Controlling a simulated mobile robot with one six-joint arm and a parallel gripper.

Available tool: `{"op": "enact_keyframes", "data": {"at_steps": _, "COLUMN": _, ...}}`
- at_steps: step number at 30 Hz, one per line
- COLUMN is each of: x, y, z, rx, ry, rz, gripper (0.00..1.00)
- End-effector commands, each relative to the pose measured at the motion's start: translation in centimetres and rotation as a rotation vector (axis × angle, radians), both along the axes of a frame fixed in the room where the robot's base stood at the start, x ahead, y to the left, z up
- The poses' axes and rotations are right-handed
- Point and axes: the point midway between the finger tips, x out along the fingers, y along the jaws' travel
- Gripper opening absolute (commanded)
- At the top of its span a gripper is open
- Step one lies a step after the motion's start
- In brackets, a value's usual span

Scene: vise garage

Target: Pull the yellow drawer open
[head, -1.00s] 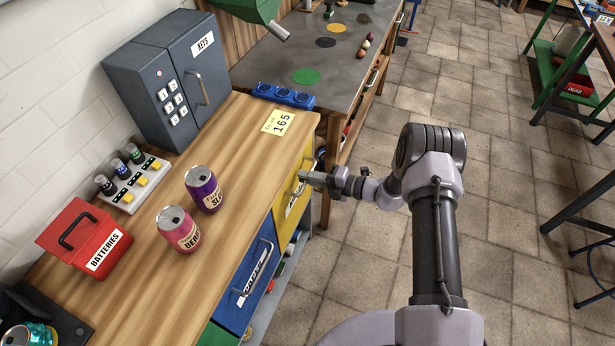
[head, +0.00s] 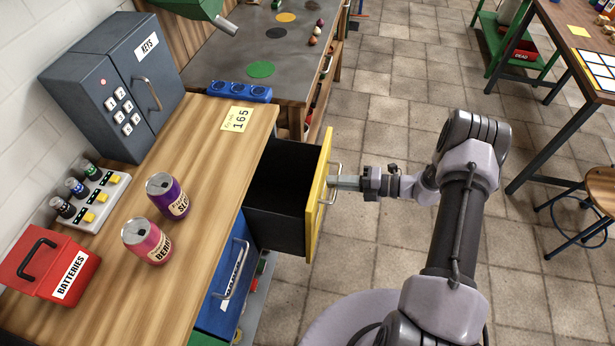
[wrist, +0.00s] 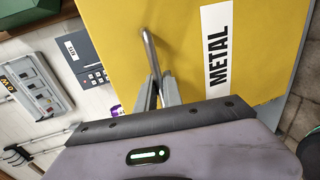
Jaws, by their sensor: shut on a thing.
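The yellow drawer (head: 320,195) stands well out from the wooden workbench in the head view, and its dark inside (head: 280,185) shows. The part of the inside in view looks empty. Its yellow front, with a white METAL label (wrist: 215,55), also fills much of the wrist view. A metal bar handle (head: 333,184) is on the front. My gripper (head: 345,183) reaches it from the right and is shut on the handle. In the wrist view the fingers (wrist: 160,92) close around the handle bar (wrist: 151,55).
A blue drawer (head: 225,285) sits shut beside the yellow one. Tiled floor (head: 400,110) lies clear behind my arm. A stool (head: 600,185) stands at right.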

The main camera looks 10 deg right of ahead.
Motion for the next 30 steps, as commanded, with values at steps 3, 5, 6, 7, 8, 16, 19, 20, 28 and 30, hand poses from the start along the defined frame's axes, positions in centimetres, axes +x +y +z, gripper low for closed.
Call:
{"op": "enact_keyframes", "data": {"at_steps": 3, "x": -1.0, "y": -2.8, "z": -0.2, "rx": -0.001, "ry": -0.001, "rz": -0.002, "gripper": 0.0}}
{"op": "enact_keyframes", "data": {"at_steps": 5, "x": -1.4, "y": -3.9, "z": -0.2, "rx": -0.001, "ry": -0.001, "rz": -0.002, "gripper": 0.0}}
{"op": "enact_keyframes", "data": {"at_steps": 6, "x": -1.6, "y": -4.6, "z": -0.2, "rx": -0.001, "ry": -0.001, "rz": -0.003, "gripper": 0.0}}
{"op": "enact_keyframes", "data": {"at_steps": 7, "x": -1.8, "y": -5.1, "z": -0.2, "rx": -0.002, "ry": -0.002, "rz": -0.001, "gripper": 0.0}}
{"op": "enact_keyframes", "data": {"at_steps": 8, "x": -2.0, "y": -5.5, "z": -0.2, "rx": -0.002, "ry": -0.002, "rz": -0.001, "gripper": 0.0}}
{"op": "enact_keyframes", "data": {"at_steps": 16, "x": -2.7, "y": -7.5, "z": -0.1, "rx": -0.001, "ry": -0.001, "rz": 0.0, "gripper": 0.0}}
{"op": "enact_keyframes", "data": {"at_steps": 19, "x": -2.8, "y": -7.7, "z": 0.0, "rx": 0.0, "ry": 0.0, "rz": 0.001, "gripper": 0.0}}
{"op": "enact_keyframes", "data": {"at_steps": 20, "x": -2.8, "y": -7.7, "z": 0.0, "rx": 0.0, "ry": -0.001, "rz": 0.001, "gripper": 0.0}}
{"op": "enact_keyframes", "data": {"at_steps": 28, "x": -2.8, "y": -7.7, "z": 0.0, "rx": 0.0, "ry": -0.001, "rz": 0.001, "gripper": 0.13}}
{"op": "enact_keyframes", "data": {"at_steps": 30, "x": -2.8, "y": -7.7, "z": 0.0, "rx": 0.0, "ry": -0.001, "rz": 0.0, "gripper": 0.26}}
